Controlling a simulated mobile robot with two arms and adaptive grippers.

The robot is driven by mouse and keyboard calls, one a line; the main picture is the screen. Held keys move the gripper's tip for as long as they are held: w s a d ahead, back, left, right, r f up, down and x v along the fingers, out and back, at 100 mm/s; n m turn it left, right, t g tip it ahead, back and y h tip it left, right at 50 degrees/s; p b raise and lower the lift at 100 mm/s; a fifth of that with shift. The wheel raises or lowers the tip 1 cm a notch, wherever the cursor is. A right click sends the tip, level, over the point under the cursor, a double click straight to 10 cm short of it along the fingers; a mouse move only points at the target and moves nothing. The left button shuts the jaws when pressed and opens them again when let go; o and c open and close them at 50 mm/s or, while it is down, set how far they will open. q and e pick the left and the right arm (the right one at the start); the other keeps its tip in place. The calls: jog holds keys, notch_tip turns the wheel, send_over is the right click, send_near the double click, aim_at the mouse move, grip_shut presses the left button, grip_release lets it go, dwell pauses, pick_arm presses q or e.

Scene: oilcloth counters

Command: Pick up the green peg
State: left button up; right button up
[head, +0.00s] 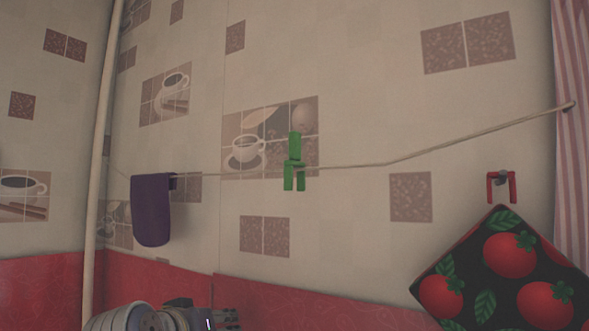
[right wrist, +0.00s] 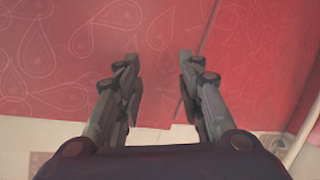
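The green peg (head: 294,163) is clipped upright on a thin line strung across the tiled wall. It is in the middle of the head view, and no gripper touches it. The peg is not in that view.
A purple cloth (head: 151,212) hangs on the line at left. A red peg (head: 501,187) is above a tomato-patterned pot holder (head: 508,275) at right. A pale vertical pole (head: 97,150) stands at left. Red patterned covering (head: 300,304) lines the lower wall. Space around the green peg is clear.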

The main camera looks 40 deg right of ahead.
jog(key=s+a+r+m+h, duration=0.1)
jog(key=s+r+m+h, duration=0.15)
jog(key=r, duration=0.65)
jog(key=s+a+r+m+h, duration=0.1)
jog(key=s+r, duration=0.3)
jog(key=r, duration=0.5)
jog(key=m+g+h, duration=0.3)
jog(key=m, duration=0.2)
send_near(291, 134)
jog(key=p+x, duration=0.2)
jog(key=x, duration=0.3)
jog(key=shift+d, duration=0.3)
jog(key=shift+w+d, duration=0.1)
jog(key=shift+d, duration=0.2)
jog(key=shift+d+p, duration=0.2)
jog(key=shift+p, duration=0.2)
jog(key=p+x, duration=0.3)
jog(key=x, duration=0.1)
jog(key=shift+w, duration=0.25)
jog(key=shift+w+d+f, duration=0.1)
jog(key=shift+d, duration=0.25)
jog(key=shift+a, duration=0.3)
jog(key=c, duration=0.3)
grip_shut()
